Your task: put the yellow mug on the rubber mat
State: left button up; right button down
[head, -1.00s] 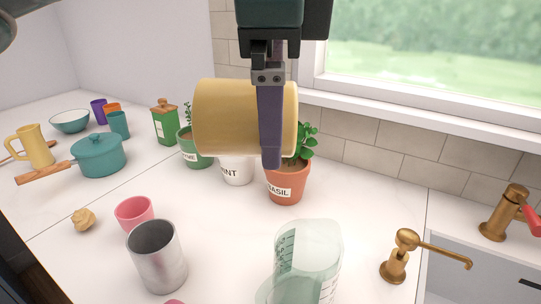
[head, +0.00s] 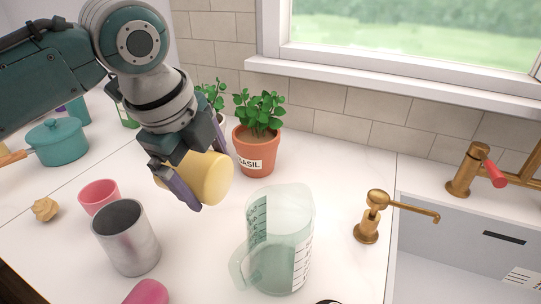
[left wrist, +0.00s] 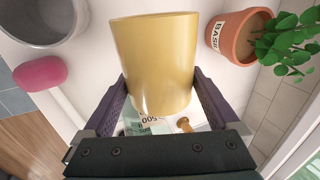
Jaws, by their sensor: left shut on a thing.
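My left gripper (head: 204,178) is shut on the yellow mug (head: 207,180), with one finger on each side of it. The mug is tilted well over and held above the counter, in front of the basil pot. In the left wrist view the mug (left wrist: 155,60) fills the space between the fingers; no handle shows. I cannot make out the rubber mat in either view. My right gripper is not in view.
The basil pot (head: 257,150) stands just behind the mug. A clear measuring jug (head: 280,240), a metal cup (head: 127,238) and a pink cup (head: 98,196) stand in front. A brass soap dispenser (head: 367,225) stands beside the sink (head: 460,240). A teal pot (head: 58,143) is at left.

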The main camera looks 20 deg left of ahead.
pick_arm(q)
notch_tip(320, 180, down, 8)
jog(key=shift+f+b, duration=0.15)
jog(key=shift+b, duration=0.5)
jog(key=shift+f, duration=0.15)
jog(key=o, duration=1.3)
jog(key=shift+o, duration=0.2)
